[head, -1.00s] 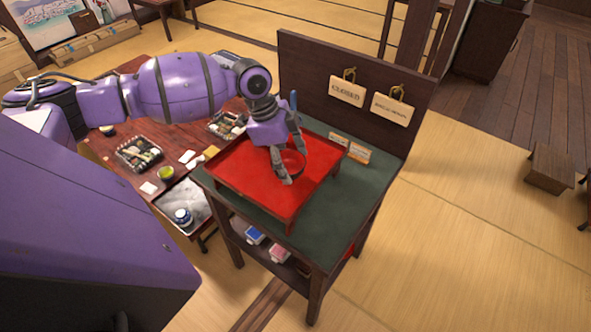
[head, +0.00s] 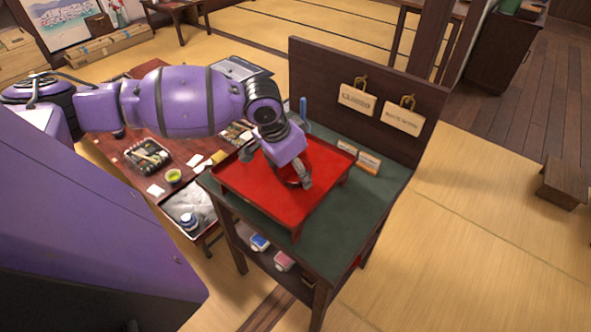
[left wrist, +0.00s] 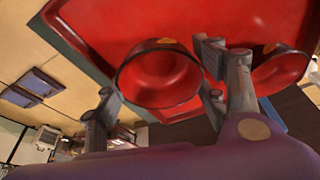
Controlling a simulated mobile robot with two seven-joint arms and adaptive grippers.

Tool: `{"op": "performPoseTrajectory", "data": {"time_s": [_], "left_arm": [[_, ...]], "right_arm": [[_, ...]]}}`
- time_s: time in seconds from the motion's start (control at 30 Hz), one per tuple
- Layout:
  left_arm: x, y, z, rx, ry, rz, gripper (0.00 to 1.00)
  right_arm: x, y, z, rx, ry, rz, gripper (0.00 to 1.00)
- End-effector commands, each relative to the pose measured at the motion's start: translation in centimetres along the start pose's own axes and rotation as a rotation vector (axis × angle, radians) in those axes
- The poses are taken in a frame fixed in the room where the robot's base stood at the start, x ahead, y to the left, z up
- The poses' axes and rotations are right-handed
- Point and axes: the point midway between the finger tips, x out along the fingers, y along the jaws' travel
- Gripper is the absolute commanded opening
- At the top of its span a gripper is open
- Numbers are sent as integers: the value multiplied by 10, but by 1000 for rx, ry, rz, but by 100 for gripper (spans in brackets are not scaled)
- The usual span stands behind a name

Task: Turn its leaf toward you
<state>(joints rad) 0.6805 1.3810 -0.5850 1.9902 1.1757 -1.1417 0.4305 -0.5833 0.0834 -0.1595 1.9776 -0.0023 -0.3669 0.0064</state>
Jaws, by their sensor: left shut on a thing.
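A bowl with a red inside and dark outside (left wrist: 160,78) stands in the red tray (left wrist: 85,25), with a small gold mark at its upper rim in the left wrist view. My left gripper (head: 278,168) is shut on this bowl, with fingers on either side of it. The fingers also show in the left wrist view (left wrist: 158,88). A second, similar bowl (left wrist: 283,70) with a gold mark is just right of the fingers. In the head view the gripper hides most of the held bowl, and the second bowl cannot be made out. My right gripper is not in view.
The red tray (head: 232,180) rests on a green-topped stand (head: 335,218) with a dark back panel (head: 325,80) carrying two hanging signs. Small cards (head: 368,162) stand right of the tray. A low table (head: 128,170) with lunch boxes is at the left.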

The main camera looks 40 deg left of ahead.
Motion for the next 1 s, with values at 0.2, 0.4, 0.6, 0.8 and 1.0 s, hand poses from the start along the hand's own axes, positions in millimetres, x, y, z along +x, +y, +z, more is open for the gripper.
{"op": "performPoseTrajectory", "data": {"time_s": [0.2,0.4,0.6,0.8,1.0], "left_arm": [[-7,1,-5,-198,12,-60,38],[-7,0,-5,-356,12,-108,38],[-6,1,-4,-499,11,-150,38],[-5,0,-4,-630,11,-191,38],[12,0,4,-630,-1,-193,38]], "right_arm": [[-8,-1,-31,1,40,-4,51],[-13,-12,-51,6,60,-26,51],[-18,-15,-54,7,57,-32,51],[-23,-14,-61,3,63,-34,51],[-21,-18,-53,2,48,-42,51]]}}
